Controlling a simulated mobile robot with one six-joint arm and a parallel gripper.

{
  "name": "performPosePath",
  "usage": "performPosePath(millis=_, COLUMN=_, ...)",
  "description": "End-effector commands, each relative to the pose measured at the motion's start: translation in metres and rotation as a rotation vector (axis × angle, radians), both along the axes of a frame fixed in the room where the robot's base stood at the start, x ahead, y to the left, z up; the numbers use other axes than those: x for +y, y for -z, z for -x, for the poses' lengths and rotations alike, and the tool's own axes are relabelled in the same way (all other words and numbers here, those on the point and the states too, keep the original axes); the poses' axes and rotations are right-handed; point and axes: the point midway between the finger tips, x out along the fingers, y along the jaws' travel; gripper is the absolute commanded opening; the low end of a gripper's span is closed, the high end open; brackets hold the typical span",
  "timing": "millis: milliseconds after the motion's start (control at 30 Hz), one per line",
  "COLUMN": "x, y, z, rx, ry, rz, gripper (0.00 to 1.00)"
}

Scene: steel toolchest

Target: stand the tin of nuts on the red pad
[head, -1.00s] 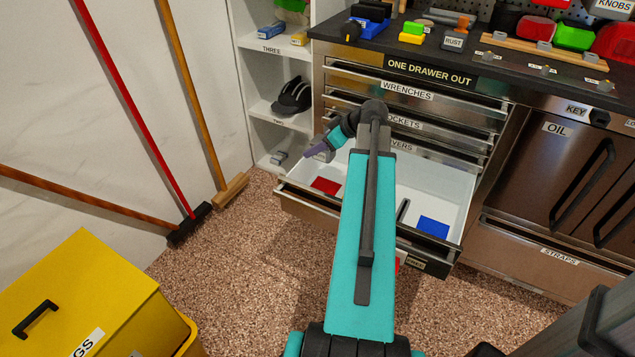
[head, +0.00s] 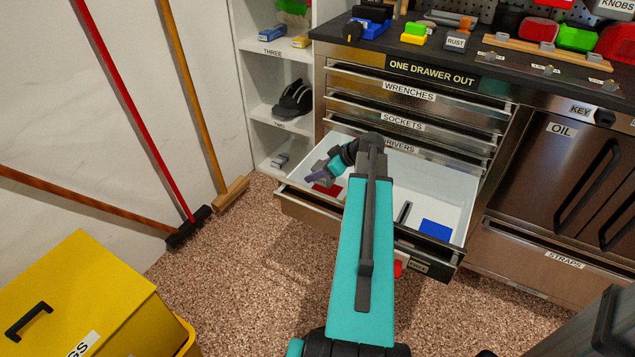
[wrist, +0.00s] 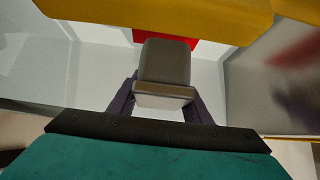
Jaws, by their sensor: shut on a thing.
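My gripper (head: 316,176) is over the left part of the open drawer (head: 462,194), with its purple fingers near the red pad. In the wrist view the fingers (wrist: 165,105) are shut on a grey block-like thing, which I take as the tin of nuts (wrist: 165,62). I cannot clearly make out the tin in the head view. The red pad (head: 328,190) lies on the white drawer floor, partly covered by the gripper. It also shows beyond the tin in the wrist view (wrist: 183,39). I cannot tell whether the tin touches the pad.
Shut drawers (head: 409,92) rise above. White shelves (head: 275,87) stand at the left. Yellow shapes (wrist: 160,18) cross the top of the wrist view; I cannot tell what they are.

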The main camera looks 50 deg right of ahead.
Motion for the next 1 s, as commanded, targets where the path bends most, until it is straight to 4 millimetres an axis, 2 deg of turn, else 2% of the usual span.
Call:
performPosePath(millis=133, x=0.0, y=0.009, z=0.0, rx=0.0, ry=0.001, rz=-0.001, gripper=0.09)
performPosePath(millis=433, x=0.0, y=0.042, z=0.0, rx=0.0, ry=0.001, rz=-0.001, gripper=0.09)
performPosePath(millis=967, x=0.0, y=0.049, z=0.0, rx=-0.001, ry=0.001, rz=0.0, gripper=0.09)
performPosePath(millis=1000, x=0.0, y=0.048, z=0.0, rx=0.0, ry=0.001, rz=0.001, gripper=0.49)
